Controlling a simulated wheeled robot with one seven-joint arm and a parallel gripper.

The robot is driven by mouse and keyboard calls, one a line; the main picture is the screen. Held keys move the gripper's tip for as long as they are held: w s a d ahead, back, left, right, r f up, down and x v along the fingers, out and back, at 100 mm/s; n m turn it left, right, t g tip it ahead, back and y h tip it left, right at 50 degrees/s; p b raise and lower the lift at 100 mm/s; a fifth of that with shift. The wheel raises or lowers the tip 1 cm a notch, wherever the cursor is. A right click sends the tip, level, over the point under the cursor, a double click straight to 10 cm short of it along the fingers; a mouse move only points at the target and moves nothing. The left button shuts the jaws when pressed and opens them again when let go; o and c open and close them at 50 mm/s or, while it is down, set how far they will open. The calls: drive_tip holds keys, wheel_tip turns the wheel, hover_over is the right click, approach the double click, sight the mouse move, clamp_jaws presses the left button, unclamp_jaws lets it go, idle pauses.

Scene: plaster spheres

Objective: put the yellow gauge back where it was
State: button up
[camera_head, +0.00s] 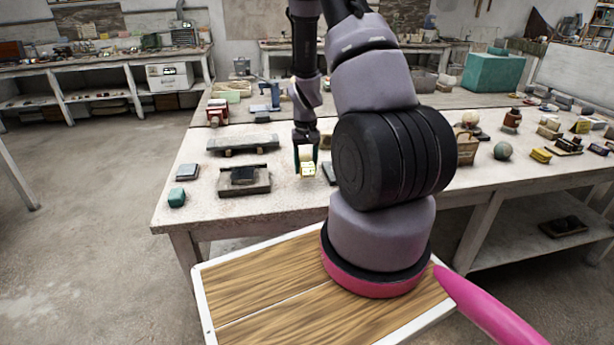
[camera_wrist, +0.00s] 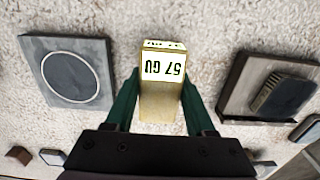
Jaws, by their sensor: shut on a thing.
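The yellow gauge (camera_wrist: 159,100) is a small block with a white face marked with black characters, which appear upside down in the wrist view. My gripper (camera_wrist: 159,88) is shut on it, with one green finger on each side. In the head view my gripper (camera_head: 305,160) points down over the near worktable, with the gauge (camera_head: 308,170) at its tips. I cannot tell whether the gauge touches the table or hangs just above it.
The worktable (camera_head: 285,198) is crowded. A grey plate with a ring (camera_wrist: 72,75) and a block with a dark brush-like piece (camera_wrist: 285,95) flank the gauge in the wrist view. Bare tabletop shows in front.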

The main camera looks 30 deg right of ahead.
sight(305, 160)
drive_tip(key=shift+f, duration=1.9)
drive_tip(key=shift+f, duration=0.1)
drive_tip(key=o, duration=1.2)
wheel_tip(305, 160, up, 13)
drive_tip(key=shift+a+f, duration=0.1)
drive_tip(key=shift+a, duration=0.05)
drive_tip(key=s+a+r+t+y, duration=0.1)
drive_tip(key=s+a+r+t, duration=0.2)
drive_tip(key=r, duration=0.7)
drive_tip(key=s+a+r+t, duration=0.15)
drive_tip(key=a+r, duration=0.25)
drive_tip(key=r, duration=0.7)
drive_tip(key=s+a+r+t+y, duration=0.1)
drive_tip(key=s+a+r+t, duration=0.1)
drive_tip(key=s+a+r, duration=0.4)
drive_tip(key=s+r, duration=0.5)
drive_tip(key=s, duration=0.4)
drive_tip(key=shift+r+m, duration=0.35)
drive_tip(key=shift+m, duration=0.05)
